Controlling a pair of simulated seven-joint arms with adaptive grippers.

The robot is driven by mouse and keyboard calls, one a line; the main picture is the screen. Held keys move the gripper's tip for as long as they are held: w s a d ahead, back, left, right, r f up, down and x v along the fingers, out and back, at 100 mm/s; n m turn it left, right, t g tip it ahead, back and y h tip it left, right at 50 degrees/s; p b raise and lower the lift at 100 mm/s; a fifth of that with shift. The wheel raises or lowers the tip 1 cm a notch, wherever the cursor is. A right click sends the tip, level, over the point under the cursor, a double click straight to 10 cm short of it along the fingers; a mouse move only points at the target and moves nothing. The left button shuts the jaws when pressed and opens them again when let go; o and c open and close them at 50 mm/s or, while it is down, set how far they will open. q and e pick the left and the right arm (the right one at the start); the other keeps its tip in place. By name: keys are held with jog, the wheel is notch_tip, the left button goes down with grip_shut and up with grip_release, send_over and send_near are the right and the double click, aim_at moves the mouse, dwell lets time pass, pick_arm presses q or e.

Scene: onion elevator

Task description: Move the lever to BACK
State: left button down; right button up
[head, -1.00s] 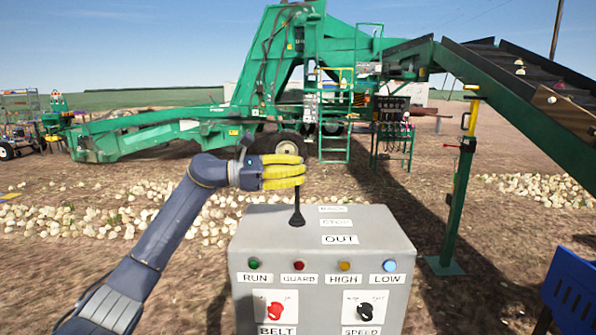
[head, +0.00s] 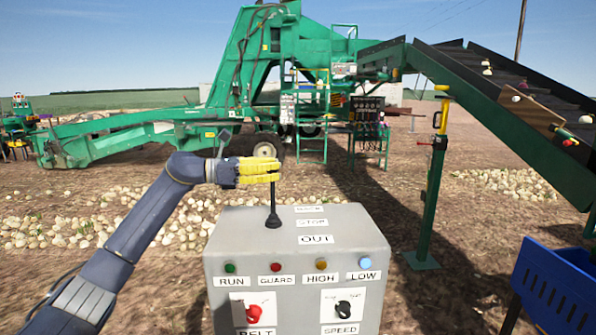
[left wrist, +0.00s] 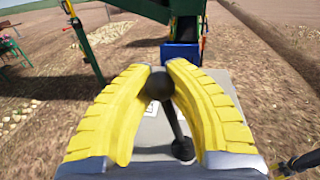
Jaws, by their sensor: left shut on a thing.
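A black lever (head: 273,212) rises from the top of a grey control box (head: 225,235) and looks close to upright. Its base is beside the labels BACK (head: 309,209), STOP (head: 312,222) and OUT (head: 316,239). BACK is the farthest label and is hard to read. My left gripper (head: 275,171) has yellow fingers closed around the lever's top, which they hide in the head view. In the left wrist view, the lever's round black knob (left wrist: 160,85) sits between both fingers, and its shaft slants down to the base (left wrist: 183,149).
The box front carries RUN, GUARD, HIGH and LOW lamps, a red BELT knob (head: 253,311) and a black SPEED knob (head: 343,308). A green conveyor (head: 500,110) slopes down at right above a blue crate (head: 555,285). A green machine (head: 260,70) stands behind.

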pick_arm(q)
jog(key=shift+w+n, duration=0.4)
jog(key=shift+w, duration=0.25)
jog(key=shift+w+a+f+n, duration=0.15)
jog(key=shift+w+f+n, duration=0.05)
jog(key=shift+w+n, duration=0.25)
jog(key=shift+w+a+f+n, duration=0.2)
jog(key=shift+w+n, duration=0.15)
jog(key=shift+w, duration=0.15)
jog(key=c, duration=1.1)
grip_release()
jog(key=shift+f, duration=0.1)
jog(key=shift+r+v, duration=0.2)
jog(key=shift+v, duration=5.75)
